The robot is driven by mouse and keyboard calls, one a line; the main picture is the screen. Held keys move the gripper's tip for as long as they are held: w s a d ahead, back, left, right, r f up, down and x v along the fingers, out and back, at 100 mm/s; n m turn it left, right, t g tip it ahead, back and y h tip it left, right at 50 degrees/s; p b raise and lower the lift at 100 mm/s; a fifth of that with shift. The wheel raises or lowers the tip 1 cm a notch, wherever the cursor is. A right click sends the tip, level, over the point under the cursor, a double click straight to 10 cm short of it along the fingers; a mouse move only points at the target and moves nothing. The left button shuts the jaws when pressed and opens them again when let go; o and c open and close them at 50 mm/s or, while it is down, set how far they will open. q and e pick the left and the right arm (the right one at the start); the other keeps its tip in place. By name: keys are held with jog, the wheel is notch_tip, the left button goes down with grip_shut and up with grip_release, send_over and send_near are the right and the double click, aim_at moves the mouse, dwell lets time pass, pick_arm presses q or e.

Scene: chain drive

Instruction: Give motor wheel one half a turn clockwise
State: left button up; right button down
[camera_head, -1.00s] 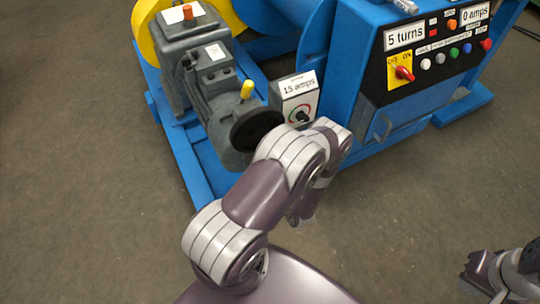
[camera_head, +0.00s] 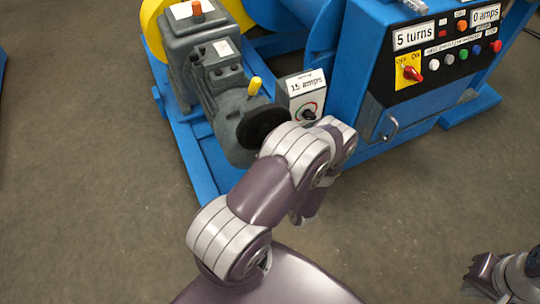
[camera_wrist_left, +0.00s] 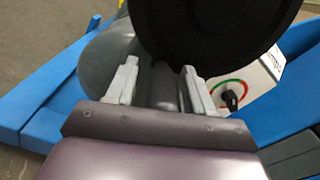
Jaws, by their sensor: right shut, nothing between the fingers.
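The black motor wheel (camera_head: 262,126) is on the near end of the grey motor (camera_head: 222,88); my left arm partly covers it in the head view. It fills the top of the left wrist view (camera_wrist_left: 215,30). My left gripper (camera_wrist_left: 160,82) is close below the wheel there, its two pale fingers spread apart, with a grey rounded shape between or behind them. I cannot tell whether they touch the wheel. In the head view the left gripper is hidden behind my arm. My right gripper (camera_head: 476,274) is at the lower right, shut and empty, away from the machine.
A box labelled "15 amps" (camera_head: 306,84) with a dial stands right of the wheel. A blue cabinet carries a panel reading "5 turns" (camera_head: 414,36) and "0 amps" (camera_head: 485,14). A yellow knob (camera_head: 254,86) sticks up by the wheel. The front floor is clear.

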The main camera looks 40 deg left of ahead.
pick_arm(q)
jog(key=shift+d, duration=0.1)
jog(key=p+v, duration=0.1)
jog(key=v, duration=1.1)
jog(key=shift+s+d, duration=0.2)
